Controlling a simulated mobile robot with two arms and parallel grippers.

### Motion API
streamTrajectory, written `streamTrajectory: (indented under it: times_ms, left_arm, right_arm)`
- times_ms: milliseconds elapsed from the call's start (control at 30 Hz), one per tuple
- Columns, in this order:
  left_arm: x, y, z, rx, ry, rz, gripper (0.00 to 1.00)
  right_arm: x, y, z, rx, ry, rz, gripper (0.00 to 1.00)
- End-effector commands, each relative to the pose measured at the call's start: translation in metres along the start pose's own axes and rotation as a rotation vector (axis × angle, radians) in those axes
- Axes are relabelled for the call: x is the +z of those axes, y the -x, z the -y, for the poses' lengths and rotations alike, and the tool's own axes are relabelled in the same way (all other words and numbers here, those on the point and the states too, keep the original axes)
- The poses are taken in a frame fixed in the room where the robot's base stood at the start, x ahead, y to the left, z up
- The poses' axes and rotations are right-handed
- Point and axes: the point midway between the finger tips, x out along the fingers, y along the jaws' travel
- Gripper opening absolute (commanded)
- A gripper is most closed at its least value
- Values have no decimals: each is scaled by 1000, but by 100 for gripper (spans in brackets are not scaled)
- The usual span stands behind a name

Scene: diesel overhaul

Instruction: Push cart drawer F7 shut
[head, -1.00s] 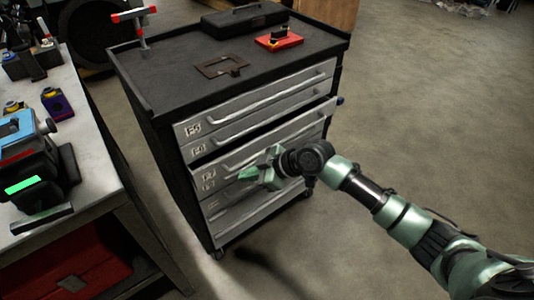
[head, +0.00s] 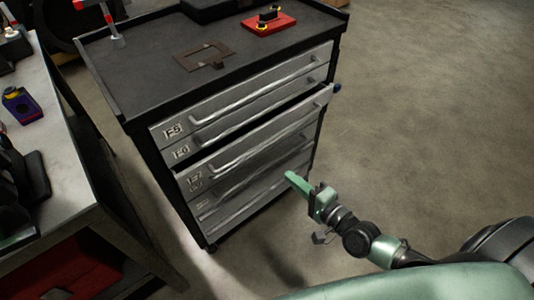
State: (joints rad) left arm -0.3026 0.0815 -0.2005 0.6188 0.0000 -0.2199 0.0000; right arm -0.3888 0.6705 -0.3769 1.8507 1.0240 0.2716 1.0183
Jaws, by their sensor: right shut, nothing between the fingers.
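The dark tool cart (head: 135,72) stands in the middle with a stack of grey drawers facing front right. Drawer F7 (head: 250,138), third from the top, sticks out a little past the drawers above. A dark gap shows above its front, and its label is at the left end. My right gripper (head: 294,181), with green fingers, is shut and empty. In the picture it lies below drawer F7, near the cart's lower right side, and appears clear of the drawer front. My left gripper is not in view.
A red block with a black and yellow part (head: 268,24) and a brown frame (head: 203,56) lie on the cart top. A workbench (head: 58,160) stands close on the left. The floor (head: 430,110) to the right is open.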

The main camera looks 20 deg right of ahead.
Motion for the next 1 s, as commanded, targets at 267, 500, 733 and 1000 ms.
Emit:
streamTrajectory:
  times_ms: [267, 500, 733, 1000]
  left_arm:
    - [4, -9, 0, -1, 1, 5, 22]
    - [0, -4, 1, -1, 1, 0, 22]
    - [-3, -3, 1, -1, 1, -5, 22]
    - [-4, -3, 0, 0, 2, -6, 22]
  right_arm:
    - [0, -63, 0, -4, 0, -1, 0]
    - [1, -99, 10, -1, 1, 1, 0]
    - [1, -111, 12, 1, 2, 2, 0]
    - [1, -111, 12, 1, 2, 2, 0]
